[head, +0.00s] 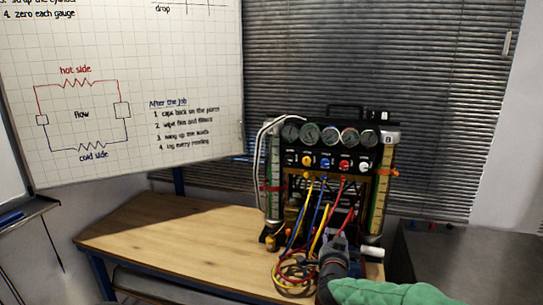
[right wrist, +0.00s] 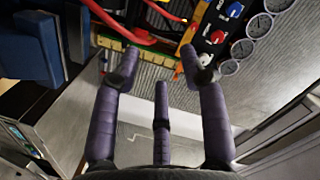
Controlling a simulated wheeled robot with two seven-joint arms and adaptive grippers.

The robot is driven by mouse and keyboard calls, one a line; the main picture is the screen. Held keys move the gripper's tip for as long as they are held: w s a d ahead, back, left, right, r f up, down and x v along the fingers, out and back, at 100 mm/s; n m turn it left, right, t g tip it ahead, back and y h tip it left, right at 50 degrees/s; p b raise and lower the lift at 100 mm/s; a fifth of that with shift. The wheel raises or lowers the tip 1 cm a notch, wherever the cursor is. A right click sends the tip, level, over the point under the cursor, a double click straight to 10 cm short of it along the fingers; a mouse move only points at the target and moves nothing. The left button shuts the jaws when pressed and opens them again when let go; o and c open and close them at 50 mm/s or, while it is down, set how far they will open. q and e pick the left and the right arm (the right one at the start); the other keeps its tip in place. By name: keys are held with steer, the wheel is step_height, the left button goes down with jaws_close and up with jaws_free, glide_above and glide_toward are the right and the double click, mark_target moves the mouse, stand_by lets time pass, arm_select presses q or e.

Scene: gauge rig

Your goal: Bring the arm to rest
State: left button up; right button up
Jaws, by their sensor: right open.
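My right gripper (head: 338,243) is at the lower middle of the head view, in front of the gauge rig (head: 328,150). The rig has a row of round dials, a row of coloured knobs and hanging blue, yellow and red hoses. In the right wrist view my right gripper (right wrist: 158,65) has its purple-grey fingers spread apart with nothing between the tips. The rig's dials, knobs and red hoses show beyond the fingertips, with the rig (right wrist: 215,35) at the top right. I cannot tell from these views whether a finger touches a hose. My left gripper is out of view.
The rig stands on the right part of a wooden table (head: 160,230), whose left part is bare. Coiled hoses (head: 294,274) lie at its front. A dark grey surface (head: 450,260) is to the right. A whiteboard (head: 130,90) and window blinds (head: 440,100) are behind.

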steer(key=s+a+f+n+g+y, duration=0.15)
steer(key=s+f, duration=0.25)
steer(key=f, duration=0.7)
steer(key=s+a+f+n+g+y, duration=0.1)
steer(key=s+f+n+g, duration=0.3)
steer(key=f, duration=0.6)
steer(key=s+a+f+g+y, duration=0.2)
steer(key=s+f, duration=0.3)
steer(key=f, duration=0.6)
steer(key=s+a+f+g+y, duration=0.1)
steer(key=s+f, duration=0.3)
steer(key=s, duration=0.5)
steer(key=s+a+f+n+g+y, duration=0.1)
steer(key=s+f+g, duration=0.3)
steer(key=s, duration=0.6)
steer(key=s+a+f+n+g+y, duration=0.1)
steer(key=s+a+f+g, duration=0.1)
steer(key=s+f, duration=0.4)
steer(key=s+g, duration=0.1)
steer(key=s, duration=0.3)
steer(key=shift+a+f, duration=0.2)
steer(key=shift+a, duration=0.2)
